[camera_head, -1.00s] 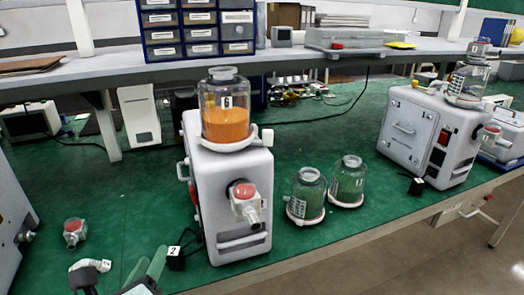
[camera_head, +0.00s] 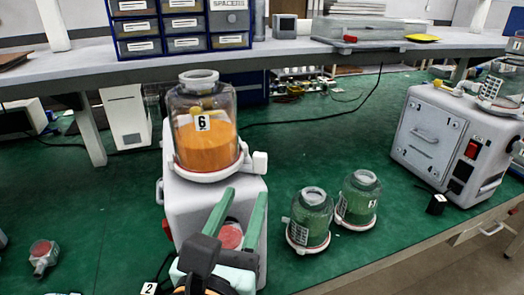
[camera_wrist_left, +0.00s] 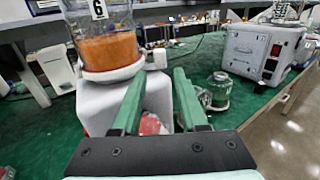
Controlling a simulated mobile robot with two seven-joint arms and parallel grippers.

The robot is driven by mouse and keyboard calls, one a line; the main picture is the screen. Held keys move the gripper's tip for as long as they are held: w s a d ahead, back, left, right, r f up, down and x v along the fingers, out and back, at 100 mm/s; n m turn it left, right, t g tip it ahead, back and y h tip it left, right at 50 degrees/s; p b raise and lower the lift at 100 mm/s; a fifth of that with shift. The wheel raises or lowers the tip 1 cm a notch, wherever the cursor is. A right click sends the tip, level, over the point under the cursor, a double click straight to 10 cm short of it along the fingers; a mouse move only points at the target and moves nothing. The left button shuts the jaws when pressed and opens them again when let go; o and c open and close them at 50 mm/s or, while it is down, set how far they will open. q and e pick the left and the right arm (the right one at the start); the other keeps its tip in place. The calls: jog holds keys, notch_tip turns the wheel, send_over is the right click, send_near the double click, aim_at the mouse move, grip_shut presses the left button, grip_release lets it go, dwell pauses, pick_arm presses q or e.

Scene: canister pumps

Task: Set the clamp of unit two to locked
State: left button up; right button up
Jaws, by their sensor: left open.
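A white pump unit (camera_head: 180,205) stands on the green bench, with a number 2 tag (camera_head: 148,288) on the bench by its front left. A clear canister (camera_head: 203,130) marked 6, holding orange material, sits upright on top. A white block-shaped part (camera_head: 260,163) sticks out at the right of the canister's base; it also shows in the wrist view (camera_wrist_left: 160,58). I cannot tell the clamp's setting. My left gripper (camera_head: 244,192) is open and empty before the unit's front, its fingers partly covering the red knob (camera_head: 230,236). My right gripper is not in view.
Two green-filled canisters (camera_head: 309,222) (camera_head: 357,203) stand right of the unit. Another white pump unit (camera_head: 440,140) is at the far right. A loose red-capped fitting (camera_head: 42,255) lies at left. A shelf (camera_head: 300,57) with drawers crosses behind.

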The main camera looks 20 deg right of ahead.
aim_at(259, 161)
pick_arm(q)
jog(key=x, duration=1.1)
jog(key=shift+w+d, duration=0.1)
jog(key=shift+w, duration=0.15)
grip_shut()
jog(key=shift+f, duration=0.1)
dwell(0.9)
